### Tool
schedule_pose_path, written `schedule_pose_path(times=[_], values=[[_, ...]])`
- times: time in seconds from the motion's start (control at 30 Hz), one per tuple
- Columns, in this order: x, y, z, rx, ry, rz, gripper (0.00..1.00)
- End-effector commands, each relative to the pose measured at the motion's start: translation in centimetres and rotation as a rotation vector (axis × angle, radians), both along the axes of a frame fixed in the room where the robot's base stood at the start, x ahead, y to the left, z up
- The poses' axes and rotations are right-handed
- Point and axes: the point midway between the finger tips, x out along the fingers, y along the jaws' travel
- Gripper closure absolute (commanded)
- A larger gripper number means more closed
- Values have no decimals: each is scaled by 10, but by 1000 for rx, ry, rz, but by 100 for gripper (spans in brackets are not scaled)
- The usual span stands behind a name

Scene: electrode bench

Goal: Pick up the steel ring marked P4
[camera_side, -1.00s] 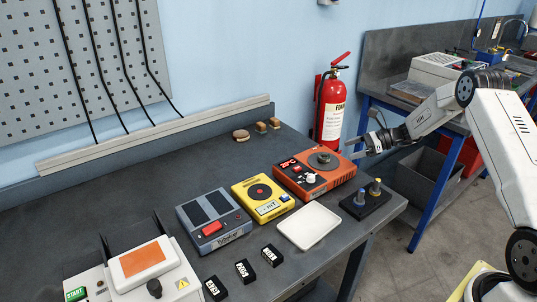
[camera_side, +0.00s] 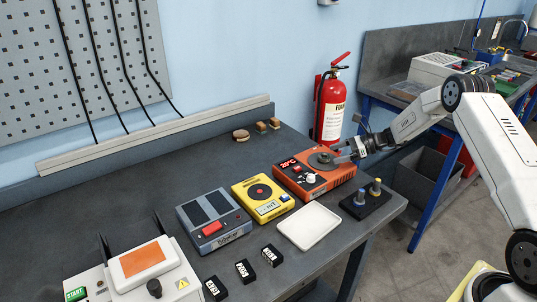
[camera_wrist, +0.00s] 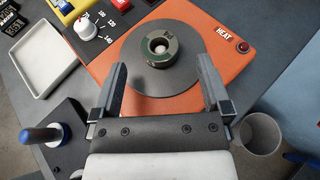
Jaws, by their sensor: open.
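A small dark steel ring (camera_wrist: 162,47) with a greenish side and a hole in its centre lies on the round grey plate (camera_wrist: 163,87) of the orange heater (camera_wrist: 205,20) in the wrist view. In the side view the ring (camera_side: 324,157) is a small dark shape, partly lost against the plate. My gripper (camera_wrist: 162,65) is open and empty, its fingers to the left and right of the plate's centre, with the ring ahead between their lines. In the side view my gripper (camera_side: 340,153) is at the heater's right edge, close to the plate.
A white tray (camera_side: 308,226) lies in front of the heater. A black stand (camera_side: 366,199) with two knobbed pegs is at the right. A yellow device (camera_side: 262,197) and a grey device (camera_side: 213,219) stand left of the heater. A red extinguisher (camera_side: 330,105) is behind.

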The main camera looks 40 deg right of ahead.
Motion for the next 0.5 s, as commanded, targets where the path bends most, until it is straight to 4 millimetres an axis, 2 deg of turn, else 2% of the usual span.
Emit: schedule_pose_path(times=[0.2,0.5], values=[[14,18,-9,0,0,2,2],[17,22,-11,-1,-1,0,2]])
